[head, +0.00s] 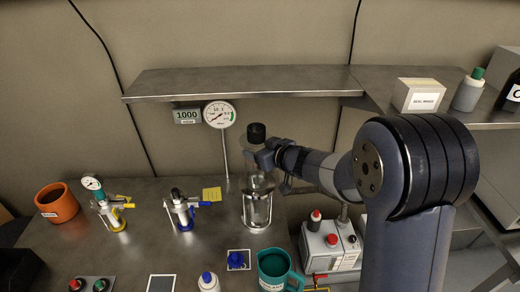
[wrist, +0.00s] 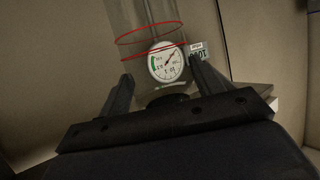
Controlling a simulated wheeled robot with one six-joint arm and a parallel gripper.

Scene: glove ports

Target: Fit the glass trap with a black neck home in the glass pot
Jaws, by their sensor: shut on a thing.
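The glass trap is clear, with a black neck (head: 256,133) at its top. It stands upright in the head view. My gripper (head: 262,158) is shut on it just below the neck, coming in from the right. In the wrist view its clear wall with red rings (wrist: 150,38) shows beyond my gripper (wrist: 163,88), and the dark neck lies between the fingers. The glass pot (head: 257,212), in a bright metal frame, stands on the bench directly below the trap. The trap's lower end overlaps the pot in the picture; I cannot tell how deep it sits.
A round gauge (head: 220,114) on a thin stem stands behind, left of the trap. A steel shelf (head: 240,82) runs above. Two valve fittings (head: 182,212) stand left. A teal jug (head: 275,270) and a switch box (head: 330,245) are in front and right.

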